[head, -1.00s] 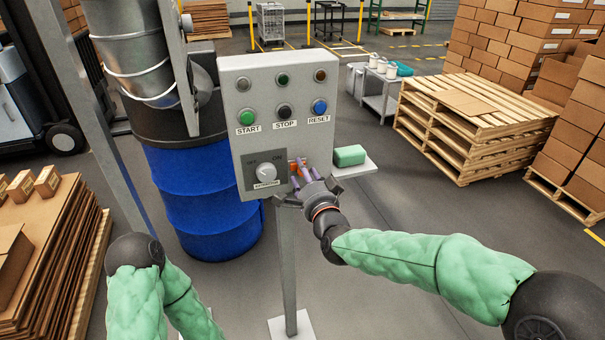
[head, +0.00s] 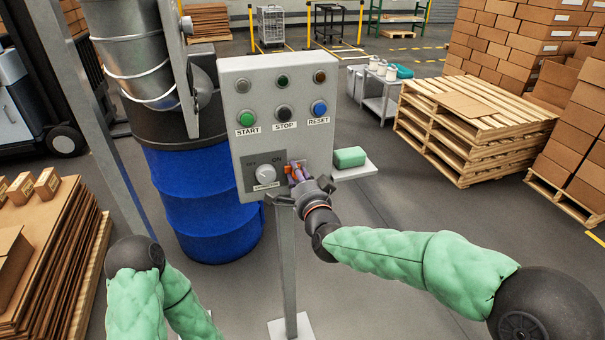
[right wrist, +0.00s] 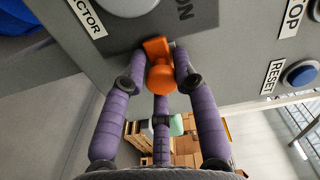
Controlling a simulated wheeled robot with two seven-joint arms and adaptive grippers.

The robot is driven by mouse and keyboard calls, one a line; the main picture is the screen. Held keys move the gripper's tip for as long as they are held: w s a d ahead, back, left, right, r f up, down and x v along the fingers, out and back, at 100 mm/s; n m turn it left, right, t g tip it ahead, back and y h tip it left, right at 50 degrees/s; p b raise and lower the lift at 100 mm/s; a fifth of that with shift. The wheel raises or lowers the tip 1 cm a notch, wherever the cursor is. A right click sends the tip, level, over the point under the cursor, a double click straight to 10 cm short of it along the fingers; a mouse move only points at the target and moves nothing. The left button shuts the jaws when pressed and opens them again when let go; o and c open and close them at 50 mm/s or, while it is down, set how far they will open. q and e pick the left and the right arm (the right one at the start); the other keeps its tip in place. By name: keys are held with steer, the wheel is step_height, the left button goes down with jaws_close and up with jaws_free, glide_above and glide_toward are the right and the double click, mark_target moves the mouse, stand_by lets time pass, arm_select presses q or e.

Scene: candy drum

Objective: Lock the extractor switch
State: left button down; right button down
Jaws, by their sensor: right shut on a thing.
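The extractor switch (head: 265,174) is a round light knob on a dark plate marked OFF and ON, low on the grey control panel. Part of the knob shows at the top of the right wrist view (right wrist: 128,5). My right gripper (head: 297,174) is at the panel, just right of the switch plate. Its purple fingers are shut on a small orange piece (right wrist: 161,76), probably a lock. The orange piece is close to the panel beside the plate; I cannot tell whether it touches. My left gripper is out of view.
START, STOP and RESET (head: 320,107) buttons sit above the switch. A green block (head: 350,156) lies on a small shelf at the panel's right. A blue drum (head: 205,205) stands behind left. Stacked cardboard (head: 50,250) is at left, pallets (head: 470,135) at right.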

steer(key=shift+s+a+r, duration=0.2)
steer(key=shift+a, duration=0.55)
steer(key=c, duration=1)
jaws_free()
steer(key=shift+a, duration=0.1)
steer(key=shift+c, duration=0.2)
steer(key=shift+s+a, duration=0.1)
steer(key=shift+a, duration=0.05)
steer(key=shift+f, duration=0.1)
steer(key=v, duration=1.2)
